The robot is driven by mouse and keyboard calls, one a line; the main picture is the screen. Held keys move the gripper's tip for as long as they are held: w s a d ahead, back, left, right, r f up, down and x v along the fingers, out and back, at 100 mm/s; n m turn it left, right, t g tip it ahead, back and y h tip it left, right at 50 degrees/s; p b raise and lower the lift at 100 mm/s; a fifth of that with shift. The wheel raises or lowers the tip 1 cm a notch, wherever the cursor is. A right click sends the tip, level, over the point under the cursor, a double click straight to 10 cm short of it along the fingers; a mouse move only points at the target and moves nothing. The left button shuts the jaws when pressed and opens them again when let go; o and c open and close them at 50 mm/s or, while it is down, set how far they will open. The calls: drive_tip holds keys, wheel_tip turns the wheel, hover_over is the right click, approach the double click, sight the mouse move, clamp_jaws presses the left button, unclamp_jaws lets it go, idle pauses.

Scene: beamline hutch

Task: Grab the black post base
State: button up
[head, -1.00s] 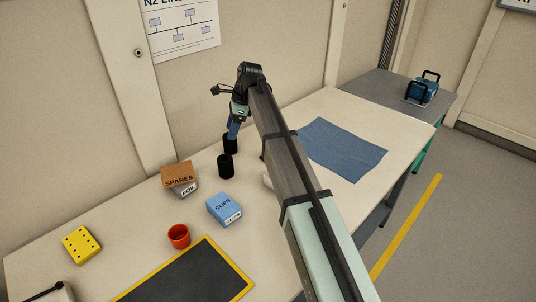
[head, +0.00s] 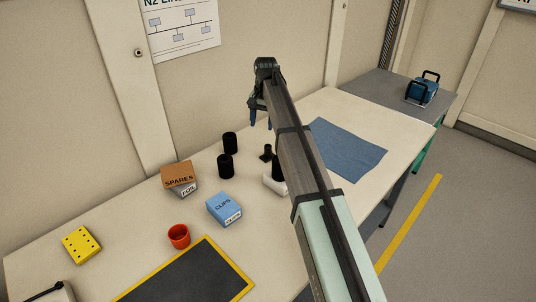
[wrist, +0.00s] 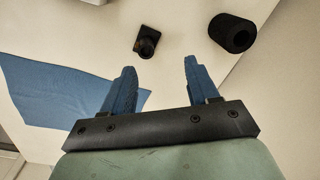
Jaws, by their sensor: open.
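The black post base (head: 267,153) is a small dark piece with a short post, standing on the bench just left of my arm. In the wrist view, the black post base (wrist: 147,42) lies beyond my fingertips, near the middle. My gripper (head: 261,121) has blue fingers pointing down and is behind the post base, toward the wall. In the wrist view my gripper (wrist: 160,65) is open, with nothing between its fingers and a gap to the post base.
Two black cylinders (head: 230,143) (head: 225,166) stand to the left; one cylinder (wrist: 232,33) shows at the wrist view's upper right. Another dark object (head: 278,168) and a white piece (head: 273,184) are partly behind my arm. A blue cloth (head: 348,150) lies right. Boxes (head: 225,209) stand in front.

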sight(268, 146)
drive_tip(key=f+n, duration=0.3)
drive_tip(key=n, duration=0.2)
drive_tip(key=d+f+n, duration=0.1)
drive_tip(key=f+n, duration=0.1)
drive_tip(key=n, duration=0.3)
drive_tip(key=f+n, duration=0.3)
drive_tip(key=n, duration=0.2)
drive_tip(key=shift+w+d+f+h, duration=0.15)
drive_tip(key=shift+d+f+h, duration=0.1)
drive_tip(key=shift+f+h, duration=0.15)
drive_tip(key=shift+w+d+f, duration=0.1)
drive_tip(key=shift+d+f, duration=0.1)
drive_tip(key=shift+f, duration=1.1)
drive_tip(key=shift+d+f, duration=0.15)
drive_tip(key=shift+f, duration=1.1)
clamp_jaws()
